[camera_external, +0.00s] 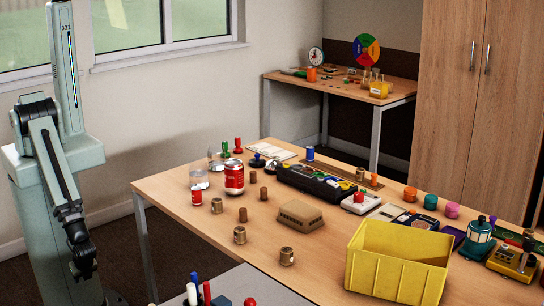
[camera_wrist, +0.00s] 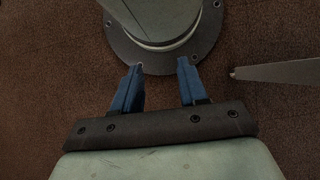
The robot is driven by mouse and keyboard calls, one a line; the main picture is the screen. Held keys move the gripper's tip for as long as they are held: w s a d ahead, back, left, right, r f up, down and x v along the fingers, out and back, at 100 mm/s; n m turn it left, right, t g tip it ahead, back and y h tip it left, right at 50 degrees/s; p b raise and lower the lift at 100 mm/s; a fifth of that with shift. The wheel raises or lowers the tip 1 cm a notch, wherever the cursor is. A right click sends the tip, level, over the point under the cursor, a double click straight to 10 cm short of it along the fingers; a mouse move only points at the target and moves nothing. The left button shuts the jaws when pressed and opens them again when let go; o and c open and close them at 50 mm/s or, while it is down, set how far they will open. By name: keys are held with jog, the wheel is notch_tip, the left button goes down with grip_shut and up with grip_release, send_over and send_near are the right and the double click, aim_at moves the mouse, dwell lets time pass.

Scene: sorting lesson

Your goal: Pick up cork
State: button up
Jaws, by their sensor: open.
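Several small brown cylinders that look like corks stand upright on the wooden table in the external view: one cork (camera_external: 243,214) near the tan box, another cork (camera_external: 263,193) behind it, and a third cork (camera_external: 252,177) farther back. My gripper (camera_external: 84,268) hangs low at the left, beside my column and well apart from the table top. In the wrist view my gripper (camera_wrist: 160,68) is open, with two blue fingers apart and nothing between them. No cork shows in the wrist view.
Metallic cylinders (camera_external: 239,235) and a red can (camera_external: 234,178) stand near the corks. A tan box (camera_external: 300,215) lies to their right, and a yellow bin (camera_external: 398,262) stands at the front right. A grey surface with upright markers (camera_external: 193,294) is at the front.

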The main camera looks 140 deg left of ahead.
jog(key=shift+o, duration=0.4)
jog(key=shift+o, duration=0.7)
jog(key=shift+w, duration=0.1)
